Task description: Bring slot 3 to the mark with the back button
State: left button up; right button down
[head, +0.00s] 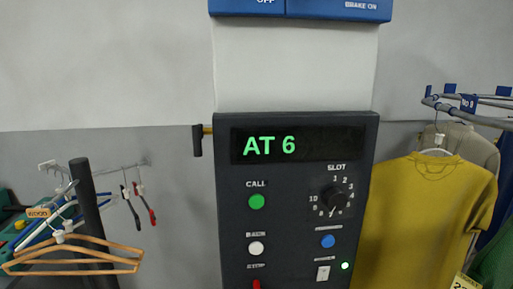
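A dark control panel (229,200) stands in the middle of the head view. Its display (298,144) reads "AT 6" in green. Below it are a green button (256,202) labelled CALL, a white button (256,248), a blue button (328,241) and a black dial (334,197) marked SLOT. The dial's pointer setting is unclear. Slot 3's garment and the mark cannot be identified. Neither gripper shows.
A red button (256,284) and a switch (323,272) beside a lit green lamp (345,266) sit low on the panel. A mustard garment (422,215) hangs at right below a rail (465,113). Wooden hangers (75,262) and a dark post (84,200) are at left.

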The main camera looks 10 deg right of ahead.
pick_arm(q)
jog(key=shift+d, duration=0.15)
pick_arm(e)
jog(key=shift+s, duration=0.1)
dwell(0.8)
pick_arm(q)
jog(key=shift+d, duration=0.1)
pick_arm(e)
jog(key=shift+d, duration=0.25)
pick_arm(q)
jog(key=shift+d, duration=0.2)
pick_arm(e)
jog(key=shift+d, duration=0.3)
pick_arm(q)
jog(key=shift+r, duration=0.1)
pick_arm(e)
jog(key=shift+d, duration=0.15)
